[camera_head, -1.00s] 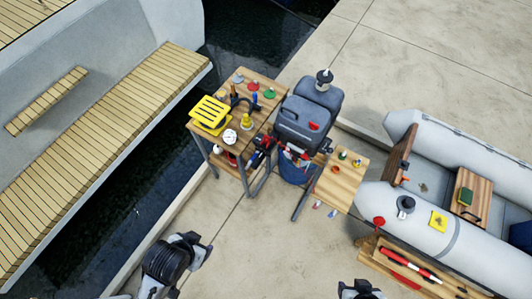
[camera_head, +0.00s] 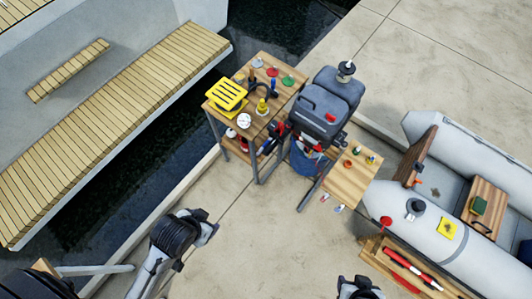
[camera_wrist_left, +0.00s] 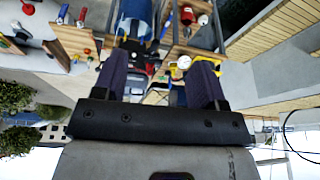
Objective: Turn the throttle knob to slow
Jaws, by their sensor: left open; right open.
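A dark grey outboard motor (camera_head: 320,113) stands in the middle of the head view, beside a wooden table. Red and black parts (camera_head: 274,135) show between table and motor, too small for me to tell whether one is the throttle knob. Its setting cannot be read. My left arm shows at the lower left in the head view. In the left wrist view my left gripper (camera_wrist_left: 160,64) has its two dark fingers apart with nothing held between them; the motor area lies beyond. My right gripper (camera_head: 357,288) is partly cut off at the bottom edge, well short of the motor.
The wooden table (camera_head: 293,77) carries a yellow slatted item (camera_head: 228,93) and several small things. A small wooden side table (camera_head: 338,187) stands right of the blue bucket (camera_head: 303,160). A grey inflatable boat (camera_head: 452,250) fills the right. Open concrete lies in front; water is left.

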